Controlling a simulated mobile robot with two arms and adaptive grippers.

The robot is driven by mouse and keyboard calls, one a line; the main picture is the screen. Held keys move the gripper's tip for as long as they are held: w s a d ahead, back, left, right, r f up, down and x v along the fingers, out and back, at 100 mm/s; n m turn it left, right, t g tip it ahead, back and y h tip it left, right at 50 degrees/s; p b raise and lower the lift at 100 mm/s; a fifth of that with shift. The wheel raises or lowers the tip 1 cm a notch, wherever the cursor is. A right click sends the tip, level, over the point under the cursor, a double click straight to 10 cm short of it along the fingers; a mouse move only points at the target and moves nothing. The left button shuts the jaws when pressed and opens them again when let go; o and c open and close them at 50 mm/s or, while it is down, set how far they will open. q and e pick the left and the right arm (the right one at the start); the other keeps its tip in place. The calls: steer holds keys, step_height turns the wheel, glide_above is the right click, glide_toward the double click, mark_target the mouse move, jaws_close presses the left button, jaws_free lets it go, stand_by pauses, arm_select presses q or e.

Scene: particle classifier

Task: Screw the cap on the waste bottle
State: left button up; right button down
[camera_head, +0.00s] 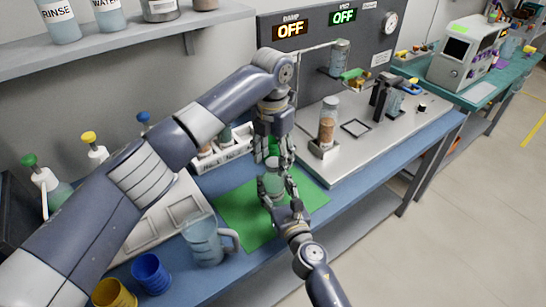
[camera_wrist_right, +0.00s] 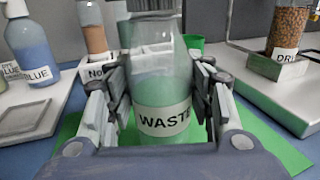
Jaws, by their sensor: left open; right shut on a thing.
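The waste bottle (camera_wrist_right: 163,92) is clear, with a white "WASTE" label and greenish contents. It stands upright over the green mat (camera_head: 312,197); it also shows in the head view (camera_head: 273,180). My right gripper (camera_head: 274,194) is shut around the bottle's body, with a finger on each side in the right wrist view (camera_wrist_right: 160,108). My left gripper (camera_head: 274,148) is open and points down just above the bottle's top.
A clear jug (camera_head: 205,243) stands at the mat's front left. Blue (camera_head: 150,273) and yellow (camera_head: 115,294) cups are further left. A white rack (camera_head: 222,152) with bottles is behind. A steel platform with a particle-filled jar (camera_head: 328,122) is to the right.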

arm_select(q)
step_height(320, 180, up, 4)
steer(key=shift+r, duration=0.1)
steer(key=shift+c, duration=0.4)
